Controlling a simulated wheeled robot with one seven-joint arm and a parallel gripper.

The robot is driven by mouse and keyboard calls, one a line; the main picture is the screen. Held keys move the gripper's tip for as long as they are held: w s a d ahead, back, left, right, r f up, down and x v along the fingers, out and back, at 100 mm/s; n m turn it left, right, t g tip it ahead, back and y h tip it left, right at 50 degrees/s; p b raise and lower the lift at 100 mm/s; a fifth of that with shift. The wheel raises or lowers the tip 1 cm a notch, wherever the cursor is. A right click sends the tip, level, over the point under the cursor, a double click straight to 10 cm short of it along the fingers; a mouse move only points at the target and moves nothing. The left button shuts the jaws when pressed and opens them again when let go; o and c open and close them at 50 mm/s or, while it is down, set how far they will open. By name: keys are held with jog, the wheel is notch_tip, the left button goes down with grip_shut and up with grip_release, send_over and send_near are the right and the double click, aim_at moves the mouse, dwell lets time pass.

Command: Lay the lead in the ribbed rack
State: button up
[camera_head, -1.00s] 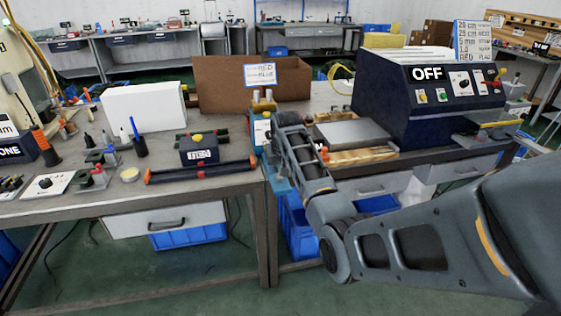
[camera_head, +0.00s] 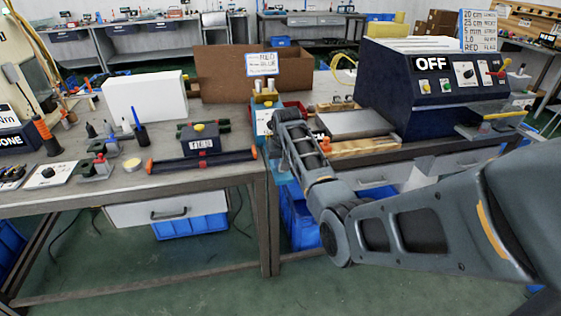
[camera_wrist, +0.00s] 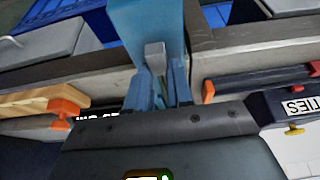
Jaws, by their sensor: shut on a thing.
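My gripper (camera_wrist: 160,92) shows in the wrist view with two blue fingers shut on a small grey piece (camera_wrist: 155,55). I take this piece to be part of the lead; the rest of the lead does not show clearly. A flat blue surface (camera_wrist: 146,18) lies just beyond the piece; I cannot tell whether they touch. In the head view my arm covers most of the gripper, near the gap between the two benches. I cannot make out the ribbed rack for certain. A wooden strip (camera_head: 366,147) with an orange part lies at the right bench's front edge.
A dark bar with orange ends (camera_head: 205,162) and a black box (camera_head: 200,140) lie on the left bench. A dark blue machine (camera_head: 390,95) marked OFF stands right, beside a grey plate (camera_head: 352,124). A brown board (camera_head: 225,75) and a white box (camera_head: 145,98) stand behind.

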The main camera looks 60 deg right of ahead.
aim_at(284, 178)
grip_shut()
jog(key=shift+s+a+r+p, duration=0.1)
jog(key=shift+s+a+p, duration=0.05)
jog(key=shift+p, duration=0.2)
jog(key=shift+s+a+p, duration=2)
jog(key=shift+a+p, duration=0.3)
jog(key=shift+p, duration=0.5)
jog(key=shift+r, duration=2.45)
